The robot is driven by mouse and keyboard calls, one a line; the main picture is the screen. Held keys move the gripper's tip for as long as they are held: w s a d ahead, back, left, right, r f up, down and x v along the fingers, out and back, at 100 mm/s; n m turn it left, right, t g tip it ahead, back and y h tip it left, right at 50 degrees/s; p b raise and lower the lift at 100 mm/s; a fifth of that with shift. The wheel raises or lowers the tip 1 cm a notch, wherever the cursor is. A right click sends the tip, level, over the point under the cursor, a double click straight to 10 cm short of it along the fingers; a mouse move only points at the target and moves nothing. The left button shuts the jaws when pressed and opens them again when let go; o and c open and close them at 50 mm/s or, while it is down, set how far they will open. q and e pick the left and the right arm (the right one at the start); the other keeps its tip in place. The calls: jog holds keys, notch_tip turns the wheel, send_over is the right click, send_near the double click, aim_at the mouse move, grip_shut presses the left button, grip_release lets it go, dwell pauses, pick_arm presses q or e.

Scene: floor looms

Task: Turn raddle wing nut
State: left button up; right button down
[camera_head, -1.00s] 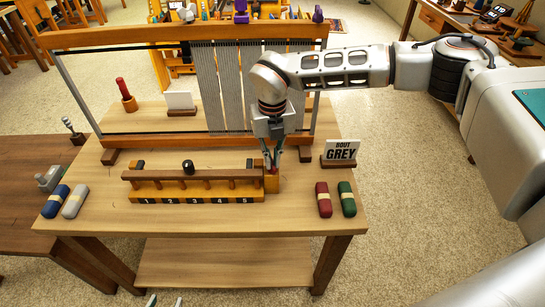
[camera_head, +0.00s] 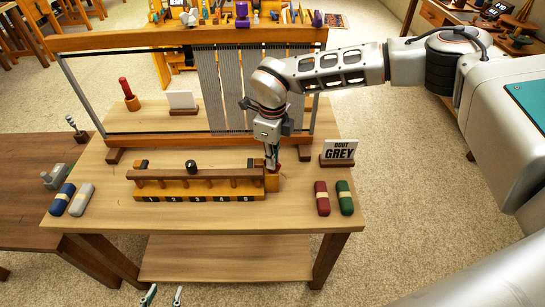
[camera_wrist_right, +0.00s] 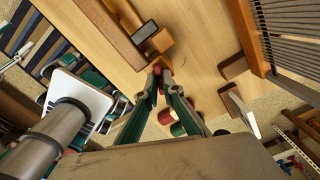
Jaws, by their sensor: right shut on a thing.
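The raddle (camera_head: 215,189) lies on the table, a wooden base numbered 1 to 5 with a brown bar over its pegs. A black knob (camera_head: 191,167) stands on the bar. My right gripper (camera_head: 272,166) points down at the raddle's right end post (camera_head: 272,184). In the right wrist view its fingertips (camera_wrist_right: 157,75) are shut on the small red wing nut (camera_wrist_right: 157,69), which they partly hide. The nut's wings are too small to make out. My left gripper (camera_head: 163,296) shows only two spread fingertips at the bottom edge, open and empty.
Red (camera_head: 321,198) and green (camera_head: 345,197) yarn bundles lie at the right front, blue (camera_head: 62,198) and grey (camera_head: 82,199) ones at the left. The loom frame (camera_head: 190,140) stands behind.

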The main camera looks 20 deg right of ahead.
jog(key=n+p, duration=0.1)
jog(key=n, duration=0.3)
jog(key=shift+r+n, duration=0.15)
jog(key=shift+n, duration=0.15)
jog(key=n, duration=0.4)
jog(key=shift+w+p, duration=0.1)
jog(key=shift+p, duration=0.25)
pick_arm(q)
jog(key=shift+s+a+r+y+p, duration=0.1)
jog(key=shift+a+r+y+p, duration=0.2)
jog(key=shift+a+r, duration=0.35)
pick_arm(e)
jog(key=shift+n, duration=2)
pick_arm(q)
jog(key=shift+d, duration=0.15)
jog(key=shift+s, duration=0.1)
pick_arm(e)
jog(key=c, duration=2.2)
grip_release()
pick_arm(q)
jog(key=shift+d, duration=0.15)
jog(key=shift+s, duration=0.1)
